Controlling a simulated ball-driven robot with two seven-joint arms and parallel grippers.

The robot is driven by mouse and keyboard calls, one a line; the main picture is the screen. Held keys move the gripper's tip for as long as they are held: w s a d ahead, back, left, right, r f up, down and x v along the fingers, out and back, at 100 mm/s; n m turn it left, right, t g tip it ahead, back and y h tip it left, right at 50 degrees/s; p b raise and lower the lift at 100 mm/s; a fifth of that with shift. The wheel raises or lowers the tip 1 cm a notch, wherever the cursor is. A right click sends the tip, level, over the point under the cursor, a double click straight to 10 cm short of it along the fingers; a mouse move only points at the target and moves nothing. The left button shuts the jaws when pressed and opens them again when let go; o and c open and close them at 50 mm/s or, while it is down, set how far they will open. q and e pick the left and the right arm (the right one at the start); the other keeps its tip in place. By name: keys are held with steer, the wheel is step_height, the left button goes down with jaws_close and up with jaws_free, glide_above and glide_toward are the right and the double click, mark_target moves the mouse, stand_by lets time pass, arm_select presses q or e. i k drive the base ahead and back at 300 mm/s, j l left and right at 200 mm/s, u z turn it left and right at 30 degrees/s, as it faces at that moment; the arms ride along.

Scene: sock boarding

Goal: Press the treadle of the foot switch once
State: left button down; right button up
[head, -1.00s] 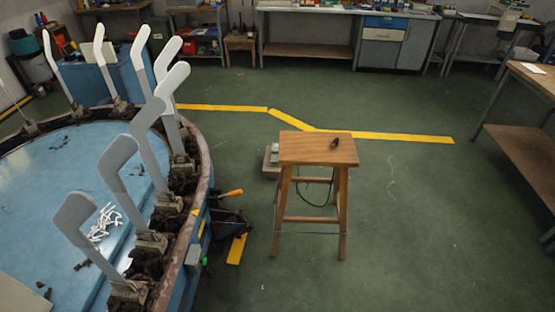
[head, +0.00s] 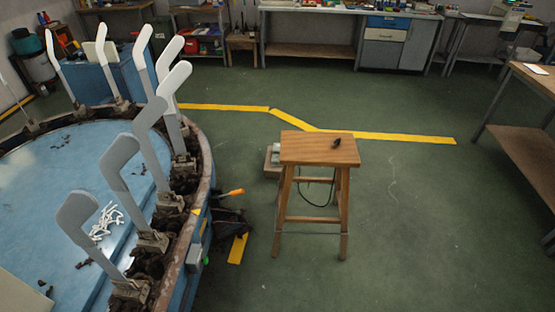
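A small grey box-like thing on a brown base (head: 273,159) sits on the floor behind the left side of the wooden stool (head: 320,148). It may be the foot switch, but the stool partly hides it and I cannot make out a treadle. A dark cable (head: 331,193) hangs or runs under the stool. Neither of my grippers is in view.
A round blue table (head: 60,165) with several upright pale foot-shaped boards (head: 120,160) fills the left. An orange-handled tool (head: 231,192) sticks out at its edge. A yellow floor line (head: 390,137) crosses behind the stool. Green floor right of the stool is clear up to a bench (head: 515,120).

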mark_target(276, 157)
steer(key=i+l+z, duration=0.9)
steer(key=z, duration=0.15)
steer(key=i+l+z, duration=0.25)
steer(key=z, duration=0.2)
steer(key=i+l+z, duration=0.1)
steer(key=i+z, duration=0.35)
steer(key=i+u, duration=0.15)
steer(key=i, duration=0.35)
steer(key=i+l+u, duration=0.15)
steer(key=i, duration=0.4)
steer(key=i+j+u, duration=0.25)
steer(key=i+u, duration=0.7)
steer(key=i, duration=0.2)
steer(key=i+l+u, duration=0.1)
steer(key=i+u, duration=0.75)
steer(key=i, duration=0.15)
steer(key=i+u, duration=0.35)
steer(key=i, duration=0.2)
steer(key=i+l+u, duration=0.2)
steer(key=i+u, duration=0.15)
steer(key=i+l+u, duration=0.35)
steer(key=i, duration=0.25)
steer(key=i+j+u, duration=0.15)
steer(key=u, duration=0.25)
steer(key=i+u, duration=0.75)
steer(key=i+j, duration=0.35)
steer(key=i, duration=0.25)
